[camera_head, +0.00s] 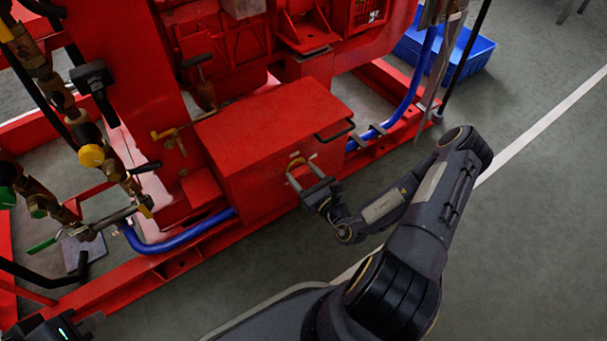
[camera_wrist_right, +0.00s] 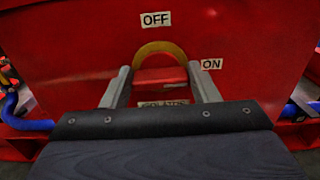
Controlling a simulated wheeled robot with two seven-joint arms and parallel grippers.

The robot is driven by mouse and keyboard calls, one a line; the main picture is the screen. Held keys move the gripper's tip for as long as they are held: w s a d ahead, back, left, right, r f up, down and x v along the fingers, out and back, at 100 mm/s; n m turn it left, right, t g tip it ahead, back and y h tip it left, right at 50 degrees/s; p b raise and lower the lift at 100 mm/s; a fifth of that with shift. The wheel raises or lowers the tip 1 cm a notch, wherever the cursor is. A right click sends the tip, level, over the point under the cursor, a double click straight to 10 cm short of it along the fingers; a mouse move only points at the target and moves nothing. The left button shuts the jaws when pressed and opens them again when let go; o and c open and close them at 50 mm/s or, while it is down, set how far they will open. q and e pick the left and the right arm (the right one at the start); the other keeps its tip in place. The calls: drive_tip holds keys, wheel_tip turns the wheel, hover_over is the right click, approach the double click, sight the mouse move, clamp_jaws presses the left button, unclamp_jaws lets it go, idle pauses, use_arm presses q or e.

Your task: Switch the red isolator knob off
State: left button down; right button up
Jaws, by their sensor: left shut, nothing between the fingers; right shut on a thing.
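The red isolator knob (camera_wrist_right: 160,76) is on the front of a red box (camera_head: 262,140), with a yellow ring (camera_wrist_right: 160,48) around its upper side. Its red bar lies about level, its right end toward the ON label (camera_wrist_right: 211,64). The OFF label (camera_wrist_right: 156,19) is above it. My right gripper (camera_head: 305,172) is shut on the knob; it also shows in the right wrist view (camera_wrist_right: 161,88), a finger on each side. A lower label is partly hidden. My left gripper (camera_head: 88,322) is shut and empty at the bottom left, only partly in view.
The red pumpset frame (camera_head: 110,290) runs along the box. A black handle (camera_head: 335,130) sticks out at the box's right edge. Blue hoses (camera_head: 185,236) pass on both sides. Valves and pipes (camera_head: 95,155) stand at left. The grey floor at right is open.

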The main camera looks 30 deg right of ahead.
drive_tip(key=shift+a+r+n+p, duration=0.15)
drive_tip(key=shift+n+p, duration=0.35)
drive_tip(key=shift+p, duration=0.45)
drive_tip(key=n+p, duration=0.6)
drive_tip(key=shift+p, duration=0.3)
drive_tip(key=n+p, duration=0.4)
drive_tip(key=n, duration=0.1)
drive_tip(key=shift+a, duration=0.1)
drive_tip(key=n+p, duration=0.1)
drive_tip(key=n, duration=0.1)
drive_tip(key=n+p, duration=0.2)
drive_tip(key=n, duration=0.1)
drive_tip(key=shift+f, duration=0.4)
drive_tip(key=shift+n, duration=0.3)
drive_tip(key=o, duration=1)
